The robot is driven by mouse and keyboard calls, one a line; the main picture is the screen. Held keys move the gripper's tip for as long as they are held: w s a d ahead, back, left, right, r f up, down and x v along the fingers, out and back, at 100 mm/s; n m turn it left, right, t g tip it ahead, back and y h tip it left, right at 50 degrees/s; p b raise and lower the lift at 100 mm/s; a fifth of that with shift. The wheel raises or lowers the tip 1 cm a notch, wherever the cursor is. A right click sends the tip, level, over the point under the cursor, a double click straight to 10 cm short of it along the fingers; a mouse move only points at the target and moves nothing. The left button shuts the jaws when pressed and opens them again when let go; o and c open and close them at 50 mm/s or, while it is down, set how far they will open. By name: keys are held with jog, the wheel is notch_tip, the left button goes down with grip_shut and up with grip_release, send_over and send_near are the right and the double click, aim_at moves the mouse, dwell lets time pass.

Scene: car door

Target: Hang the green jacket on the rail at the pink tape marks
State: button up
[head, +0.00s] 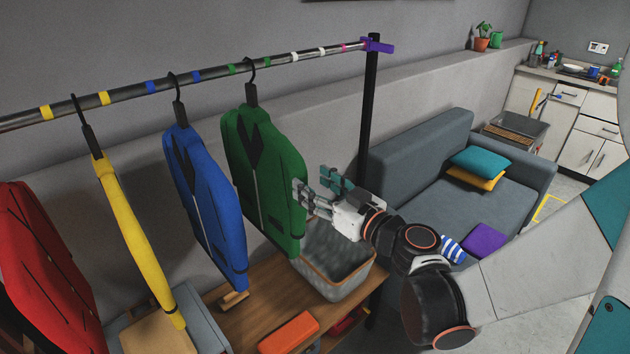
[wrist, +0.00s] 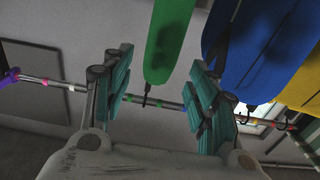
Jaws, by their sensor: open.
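The green jacket (head: 262,175) hangs from its dark hanger on the metal rail (head: 205,74). Its hook sits between the two green tape marks (head: 231,69). Pink tape (head: 343,47) is at the rail's right end, by the purple end piece, with no jacket there. My gripper (head: 318,186) is open beside the right edge of the green jacket, below rail height. In the wrist view, the green jacket (wrist: 168,40) shows beyond the gap between my open fingers (wrist: 160,88). I cannot tell whether a finger touches the cloth.
Blue (head: 205,205), yellow (head: 135,235) and red (head: 45,265) jackets hang to the left. A black post (head: 369,110) holds the rail's right end. A grey basket (head: 335,275) stands on the wooden bench below my gripper.

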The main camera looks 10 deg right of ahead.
aim_at(280, 159)
jog(key=b+x, duration=0.2)
jog(key=x, duration=1.1)
grip_shut()
jog(key=shift+r, duration=0.4)
